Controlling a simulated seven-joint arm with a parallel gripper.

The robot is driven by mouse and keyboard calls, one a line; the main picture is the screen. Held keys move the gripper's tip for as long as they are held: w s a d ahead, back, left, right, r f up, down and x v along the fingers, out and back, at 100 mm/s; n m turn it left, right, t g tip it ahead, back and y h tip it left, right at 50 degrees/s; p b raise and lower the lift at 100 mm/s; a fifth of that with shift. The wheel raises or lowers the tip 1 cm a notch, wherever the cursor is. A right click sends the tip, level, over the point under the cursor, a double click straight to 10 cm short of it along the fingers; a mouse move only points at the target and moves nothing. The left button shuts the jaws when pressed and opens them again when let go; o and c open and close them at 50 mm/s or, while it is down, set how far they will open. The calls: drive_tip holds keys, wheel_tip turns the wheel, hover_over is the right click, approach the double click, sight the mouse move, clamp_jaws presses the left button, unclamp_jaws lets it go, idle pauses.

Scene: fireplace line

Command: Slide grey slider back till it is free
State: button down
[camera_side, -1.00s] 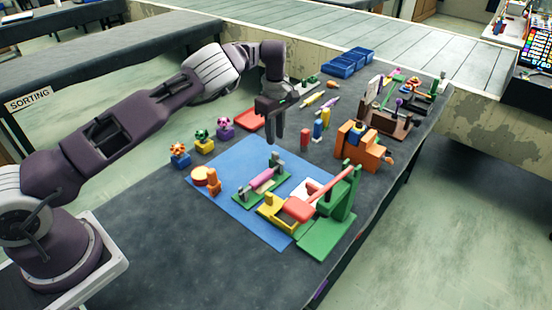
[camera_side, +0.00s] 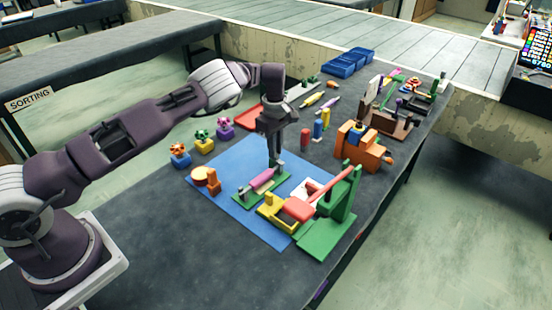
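A green base (camera_side: 245,203) lies on the blue mat (camera_side: 226,215) and carries a pink-purple cylinder (camera_side: 261,180). A small grey upright piece (camera_side: 243,192) stands at the near left end of the cylinder. At the far end my gripper (camera_side: 274,163) points down, with its fingertips at or just above the green and grey end piece. The fingers largely hide the grey part there, so I cannot tell whether they touch it or stand around it. The fingers look close together, and their gap does not show clearly.
A yellow piece (camera_side: 272,213) and a green stand (camera_side: 340,207) with a red lever (camera_side: 300,209) are close on the right. An orange block (camera_side: 360,152) and small upright cylinders (camera_side: 318,130) stand behind right. An orange-yellow round piece (camera_side: 202,175) is left.

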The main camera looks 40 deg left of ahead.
drive_tip(key=shift+a, duration=1.4)
drive_tip(key=c, duration=1.6)
unclamp_jaws()
drive_tip(key=shift+o, duration=0.2)
drive_tip(key=shift+r, duration=0.1)
drive_tip(key=shift+r, duration=2.95)
drive_tip(key=shift+r, duration=0.1)
